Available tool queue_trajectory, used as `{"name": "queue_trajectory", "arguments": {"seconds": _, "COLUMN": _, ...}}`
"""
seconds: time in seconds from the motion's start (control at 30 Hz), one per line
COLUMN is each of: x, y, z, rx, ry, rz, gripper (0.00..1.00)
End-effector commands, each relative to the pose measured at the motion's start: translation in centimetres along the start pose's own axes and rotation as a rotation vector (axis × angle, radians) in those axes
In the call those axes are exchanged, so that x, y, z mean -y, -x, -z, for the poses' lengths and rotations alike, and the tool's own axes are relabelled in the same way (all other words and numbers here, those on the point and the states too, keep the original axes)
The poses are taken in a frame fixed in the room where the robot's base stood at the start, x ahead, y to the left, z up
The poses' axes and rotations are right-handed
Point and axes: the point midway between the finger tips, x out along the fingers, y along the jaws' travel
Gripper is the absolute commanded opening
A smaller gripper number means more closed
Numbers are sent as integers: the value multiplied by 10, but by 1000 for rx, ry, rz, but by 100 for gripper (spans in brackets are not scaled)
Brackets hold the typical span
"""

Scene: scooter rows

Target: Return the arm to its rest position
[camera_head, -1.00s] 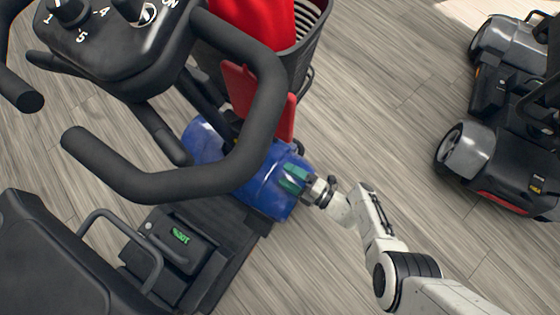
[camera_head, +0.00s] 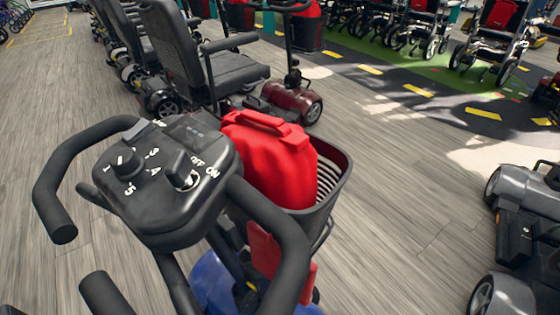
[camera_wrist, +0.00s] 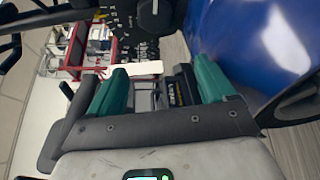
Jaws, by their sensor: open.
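My gripper (camera_wrist: 163,84) shows only in the wrist view. Its two green fingers are apart with nothing held between them. The scooter's glossy blue body (camera_wrist: 257,45) is close by on the right of that view. In the head view the blue body (camera_head: 215,285) shows at the bottom, partly covered by the black handlebar (camera_head: 285,240). My arm is not visible in the head view, so its pose cannot be seen there.
Another scooter (camera_head: 525,235) is at right. More scooters line the back left. Grey floor (camera_head: 410,190) lies clear between basket and right scooter.

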Motion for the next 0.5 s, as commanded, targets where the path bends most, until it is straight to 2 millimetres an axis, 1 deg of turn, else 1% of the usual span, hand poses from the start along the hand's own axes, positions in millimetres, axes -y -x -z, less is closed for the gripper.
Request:
{"name": "queue_trajectory", "arguments": {"seconds": 0.03, "x": -2, "y": 3, "z": 4, "rx": -59, "ry": 154, "rz": 19, "gripper": 83}}
{"name": "queue_trajectory", "arguments": {"seconds": 0.17, "x": -5, "y": 16, "z": 12, "rx": -233, "ry": 589, "rz": 60, "gripper": 83}}
{"name": "queue_trajectory", "arguments": {"seconds": 0.2, "x": -6, "y": 21, "z": 13, "rx": -294, "ry": 739, "rz": 68, "gripper": 83}}
{"name": "queue_trajectory", "arguments": {"seconds": 0.23, "x": -8, "y": 26, "z": 13, "rx": -342, "ry": 852, "rz": 73, "gripper": 83}}
{"name": "queue_trajectory", "arguments": {"seconds": 0.27, "x": -9, "y": 31, "z": 12, "rx": -392, "ry": 968, "rz": 77, "gripper": 83}}
{"name": "queue_trajectory", "arguments": {"seconds": 0.3, "x": -11, "y": 38, "z": 11, "rx": -461, "ry": 1120, "rz": 80, "gripper": 83}}
{"name": "queue_trajectory", "arguments": {"seconds": 0.37, "x": -15, "y": 50, "z": 8, "rx": -568, "ry": 1345, "rz": 79, "gripper": 83}}
{"name": "queue_trajectory", "arguments": {"seconds": 0.4, "x": -19, "y": 59, "z": 5, "rx": -643, "ry": 1490, "rz": 74, "gripper": 83}}
{"name": "queue_trajectory", "arguments": {"seconds": 0.47, "x": -27, "y": 72, "z": -2, "rx": -759, "ry": 1702, "rz": 65, "gripper": 83}}
{"name": "queue_trajectory", "arguments": {"seconds": 0.5, "x": -33, "y": 82, "z": -8, "rx": -841, "ry": 1838, "rz": 54, "gripper": 83}}
